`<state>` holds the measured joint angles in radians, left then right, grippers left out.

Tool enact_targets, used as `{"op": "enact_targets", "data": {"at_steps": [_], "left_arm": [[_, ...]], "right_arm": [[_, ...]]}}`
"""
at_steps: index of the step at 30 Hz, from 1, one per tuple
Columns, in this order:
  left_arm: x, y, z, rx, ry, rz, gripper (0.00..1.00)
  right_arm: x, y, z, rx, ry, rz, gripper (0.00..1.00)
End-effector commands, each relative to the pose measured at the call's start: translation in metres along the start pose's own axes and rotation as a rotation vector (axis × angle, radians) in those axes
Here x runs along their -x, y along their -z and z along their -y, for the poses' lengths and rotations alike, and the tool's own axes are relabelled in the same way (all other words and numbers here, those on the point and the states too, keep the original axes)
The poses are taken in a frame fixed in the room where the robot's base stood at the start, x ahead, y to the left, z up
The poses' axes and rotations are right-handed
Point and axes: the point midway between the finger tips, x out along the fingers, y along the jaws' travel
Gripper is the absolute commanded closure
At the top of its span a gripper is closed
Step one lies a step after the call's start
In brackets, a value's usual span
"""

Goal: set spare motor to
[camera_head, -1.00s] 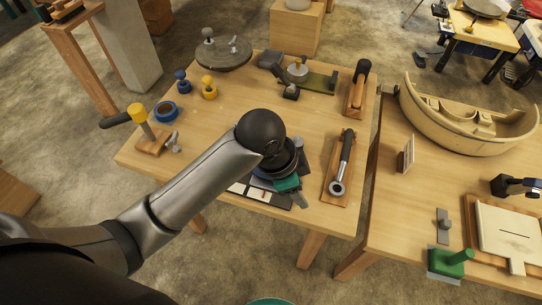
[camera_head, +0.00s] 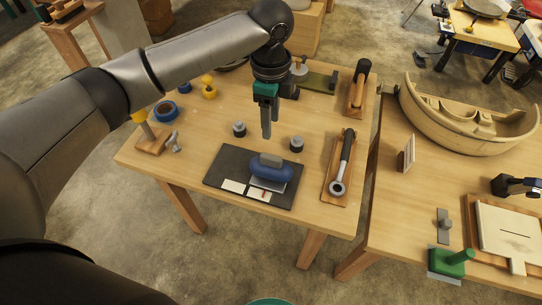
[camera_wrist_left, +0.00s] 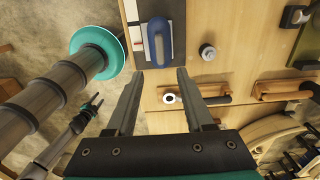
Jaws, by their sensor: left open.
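The likely motor is a blue rounded body (camera_head: 280,173) with a grey box on top. It sits on the right part of a dark mat (camera_head: 226,163) near the table's front edge. It also shows in the left wrist view (camera_wrist_left: 151,45). My left gripper (camera_head: 267,134) is open and empty, pointing down behind the motor and apart from it. Its two fingers (camera_wrist_left: 157,76) stand wide apart in the left wrist view. What appears to be my right gripper (camera_wrist_left: 93,103) is small at the left of the wrist view; its jaws are unclear.
White cards (camera_head: 233,186) lie along the mat's front. Two dark knobs with grey tops, one left (camera_head: 239,129) and one right (camera_head: 297,143), stand behind the mat. A ratchet on a wooden board (camera_head: 341,165) lies to the right. A hammer stand (camera_head: 154,138) is at left.

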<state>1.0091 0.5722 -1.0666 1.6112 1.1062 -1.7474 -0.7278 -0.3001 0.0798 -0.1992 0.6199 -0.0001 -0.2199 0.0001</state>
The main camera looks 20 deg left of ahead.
Motion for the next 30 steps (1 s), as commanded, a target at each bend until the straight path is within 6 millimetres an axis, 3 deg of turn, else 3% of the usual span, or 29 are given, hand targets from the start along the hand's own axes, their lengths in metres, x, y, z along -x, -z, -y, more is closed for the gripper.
{"op": "enact_targets", "data": {"at_steps": [12,18,24,30], "left_arm": [[-0.091,0.001,-0.002,0.0,-0.003,0.001,0.47],[-0.124,0.001,-0.001,-0.001,-0.001,0.0,0.47],[-0.138,0.001,-0.001,0.0,0.001,-0.001,0.47],[-0.14,0.001,-0.001,0.0,0.001,0.0,0.47]], "right_arm": [[-0.016,-0.001,0.001,-0.001,0.0,-0.001,0.5],[-0.023,-0.001,0.001,0.0,0.0,-0.001,0.5],[-0.025,-0.001,0.001,0.0,0.001,-0.001,0.5],[-0.025,-0.001,0.001,0.0,0.001,-0.001,0.5]]}}
